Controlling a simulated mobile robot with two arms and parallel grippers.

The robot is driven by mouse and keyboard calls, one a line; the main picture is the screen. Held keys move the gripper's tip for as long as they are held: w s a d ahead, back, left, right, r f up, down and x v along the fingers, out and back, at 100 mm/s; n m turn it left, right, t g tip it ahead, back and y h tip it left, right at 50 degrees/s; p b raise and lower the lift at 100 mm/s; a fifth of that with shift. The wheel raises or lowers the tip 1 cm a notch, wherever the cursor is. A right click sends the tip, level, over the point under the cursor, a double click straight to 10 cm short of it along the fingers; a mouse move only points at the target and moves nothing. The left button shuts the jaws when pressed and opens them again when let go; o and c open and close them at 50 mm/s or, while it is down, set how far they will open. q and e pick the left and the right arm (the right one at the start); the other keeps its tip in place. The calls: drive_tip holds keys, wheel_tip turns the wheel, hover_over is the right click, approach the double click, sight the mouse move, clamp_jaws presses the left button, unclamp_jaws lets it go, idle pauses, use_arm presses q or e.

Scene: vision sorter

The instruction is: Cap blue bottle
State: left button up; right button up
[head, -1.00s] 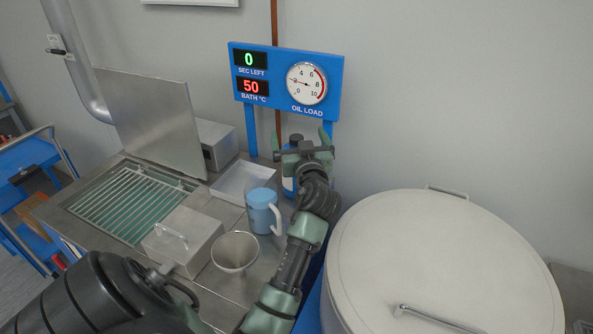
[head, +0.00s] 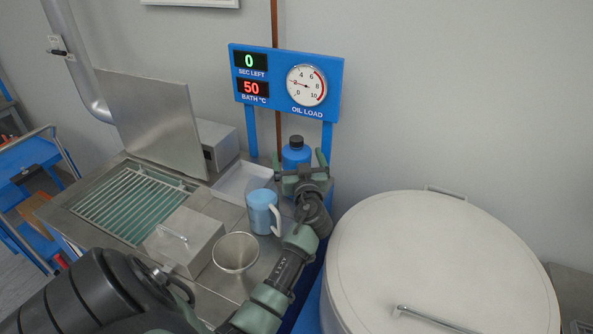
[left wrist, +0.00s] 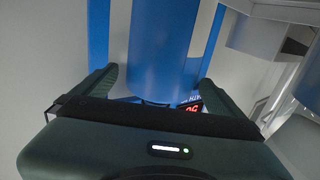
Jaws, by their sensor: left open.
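The blue bottle (head: 295,156) stands upright at the back right of the steel counter, with a dark cap (head: 296,141) on its top. Whether the cap is fully tight cannot be told. My left gripper (head: 299,163) is open in front of the bottle, below the cap, with one finger toward each side. In the left wrist view the blue bottle (left wrist: 160,45) shows between and beyond the two open fingers (left wrist: 157,85), with gaps at both sides. The bottle's lower part is hidden behind the gripper in the head view. My right gripper is not in view.
A light blue mug (head: 262,213) and a metal cup (head: 235,254) stand left of my left arm. A steel box (head: 184,240) with a handle sits beside them. A shallow tray (head: 240,181) lies behind. A large lidded drum (head: 440,255) fills the right.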

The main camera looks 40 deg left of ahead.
use_arm(q)
drive_tip(key=p+x, duration=0.1)
drive_tip(key=x, duration=0.4)
drive_tip(key=shift+s, duration=0.1)
drive_tip(key=shift+c, duration=0.3)
drive_tip(key=shift+r, duration=0.1)
drive_tip(key=c, duration=2.1)
